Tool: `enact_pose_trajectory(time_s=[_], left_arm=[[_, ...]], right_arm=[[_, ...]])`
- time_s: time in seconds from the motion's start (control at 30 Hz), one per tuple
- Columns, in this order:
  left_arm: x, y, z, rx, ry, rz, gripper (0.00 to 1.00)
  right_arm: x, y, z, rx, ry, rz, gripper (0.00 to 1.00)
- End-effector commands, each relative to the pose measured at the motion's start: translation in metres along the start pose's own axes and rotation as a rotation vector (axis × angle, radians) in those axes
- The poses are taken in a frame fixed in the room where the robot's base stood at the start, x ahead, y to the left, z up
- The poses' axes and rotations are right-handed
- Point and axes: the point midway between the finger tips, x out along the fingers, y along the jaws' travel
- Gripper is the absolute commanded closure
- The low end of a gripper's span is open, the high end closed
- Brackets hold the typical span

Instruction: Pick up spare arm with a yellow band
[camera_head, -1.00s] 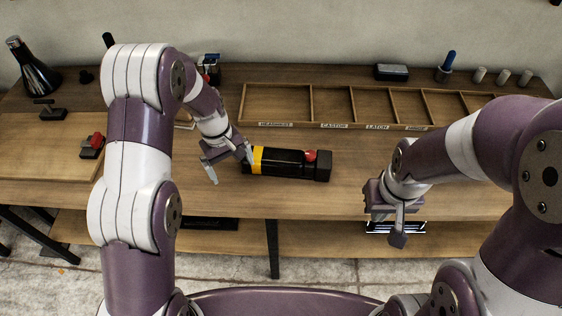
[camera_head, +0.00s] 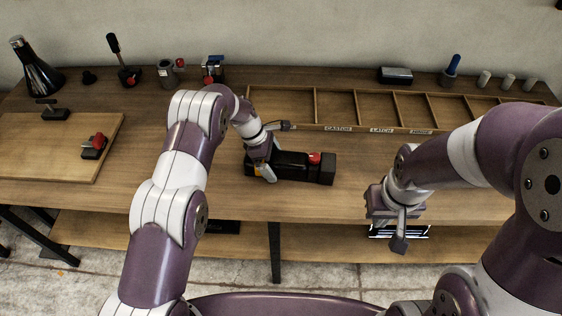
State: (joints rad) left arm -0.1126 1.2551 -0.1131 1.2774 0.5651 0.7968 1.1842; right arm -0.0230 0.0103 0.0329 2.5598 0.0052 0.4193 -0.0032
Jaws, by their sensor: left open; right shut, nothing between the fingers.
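The spare arm (camera_head: 295,167) is a black block with a red knob on top, lying on the wooden table. Its yellow band is almost wholly hidden behind my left gripper, with only a sliver showing at the left end. My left gripper (camera_head: 277,152) is over the left part of the spare arm. Its fingers are spread, one toward the front side and one toward the back. I cannot tell whether they touch it. My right gripper (camera_head: 400,238) is shut and empty, at the table's front edge, to the right of the spare arm.
A divided wooden tray (camera_head: 335,107) with labels lies behind the spare arm. A wooden board (camera_head: 50,155) with a small red-topped part (camera_head: 95,146) is at the left. The table front between my arms is clear.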

Motion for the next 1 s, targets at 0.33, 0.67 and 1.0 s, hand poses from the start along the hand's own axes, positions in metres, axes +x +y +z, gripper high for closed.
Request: enact_pose_trajectory(time_s=[0.33, 0.67, 1.0], left_arm=[[0.014, 0.001, -0.001, 0.0, 0.0, 0.002, 0.06], [0.013, 0.002, 0.0, 0.001, 0.0, 0.005, 0.88], [-0.001, 0.002, 0.006, 0.003, 0.0, 0.006, 0.88]], right_arm=[[-0.003, 0.0, 0.0, 0.0, -0.001, 0.0, 1.0], [-0.003, 0.0, 0.0, 0.0, -0.001, 0.0, 1.0], [0.004, 0.0, 0.001, 0.0, -0.001, 0.0, 1.0]])
